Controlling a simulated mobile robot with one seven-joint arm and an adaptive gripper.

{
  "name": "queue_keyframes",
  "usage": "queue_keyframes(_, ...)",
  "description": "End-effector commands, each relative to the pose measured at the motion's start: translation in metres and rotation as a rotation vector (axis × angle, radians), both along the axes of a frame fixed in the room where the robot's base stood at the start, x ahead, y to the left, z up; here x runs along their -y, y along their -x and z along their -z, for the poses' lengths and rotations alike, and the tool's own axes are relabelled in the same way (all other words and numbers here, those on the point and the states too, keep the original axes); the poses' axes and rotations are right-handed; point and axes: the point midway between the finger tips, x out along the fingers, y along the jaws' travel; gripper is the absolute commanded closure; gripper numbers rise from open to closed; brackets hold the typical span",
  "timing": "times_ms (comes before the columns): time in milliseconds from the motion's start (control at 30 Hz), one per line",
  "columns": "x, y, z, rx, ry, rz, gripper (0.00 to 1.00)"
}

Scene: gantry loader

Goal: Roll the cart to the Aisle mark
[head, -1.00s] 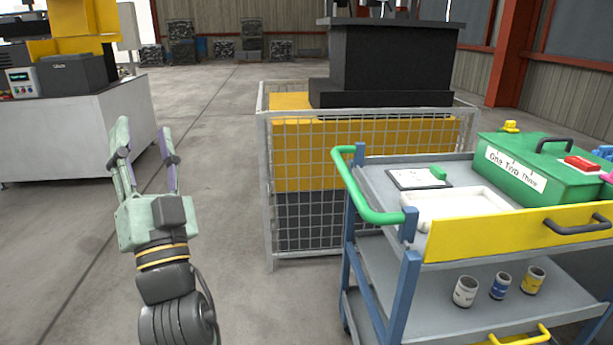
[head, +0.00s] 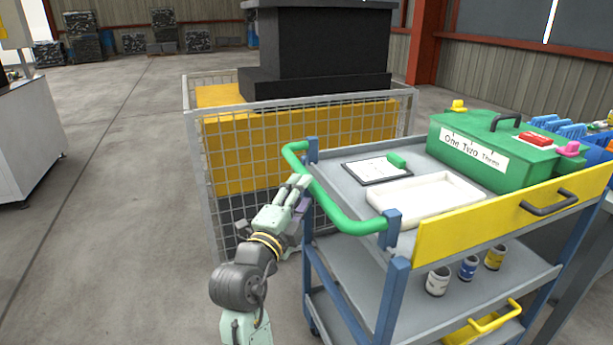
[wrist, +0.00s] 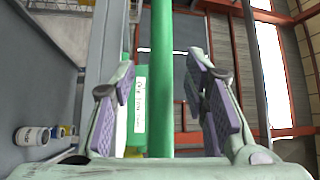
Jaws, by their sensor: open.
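The cart (head: 340,257) is a grey, blue-posted trolley at the right of the head view, with a green push handle (head: 330,205) on its near left end. My gripper (head: 300,188) is at the handle, left of the cart. In the wrist view the green handle bar (wrist: 166,85) runs upright between the two open fingers of my gripper (wrist: 168,95). The fingers stand apart on either side of it, with gaps showing. I cannot make out an Aisle mark in either view.
The cart carries a green box (head: 480,150), a white tray (head: 425,197), a clipboard (head: 372,170) and several small cans (head: 468,268). A mesh cage (head: 215,190) with a yellow and black machine stands close behind it. Open concrete floor (head: 110,230) lies to the left.

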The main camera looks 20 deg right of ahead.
Motion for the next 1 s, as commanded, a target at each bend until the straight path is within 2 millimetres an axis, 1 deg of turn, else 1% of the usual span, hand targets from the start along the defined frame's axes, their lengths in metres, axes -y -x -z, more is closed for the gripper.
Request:
queue_keyframes(33, 0.008, -0.007, -0.005, -0.001, 0.002, 0.003, 0.59)
queue_keyframes(100, 0.016, -0.016, -0.007, 0.0, 0.001, 0.002, 0.59)
queue_keyframes(300, 0.029, -0.033, -0.008, 0.001, 0.002, -0.001, 0.59)
queue_keyframes(400, 0.032, -0.036, -0.008, 0.0, 0.001, -0.002, 0.59)
queue_keyframes(667, 0.032, -0.037, -0.007, 0.001, 0.001, -0.003, 0.59)
queue_keyframes(1000, 0.032, -0.037, -0.007, 0.001, 0.001, -0.003, 0.81)
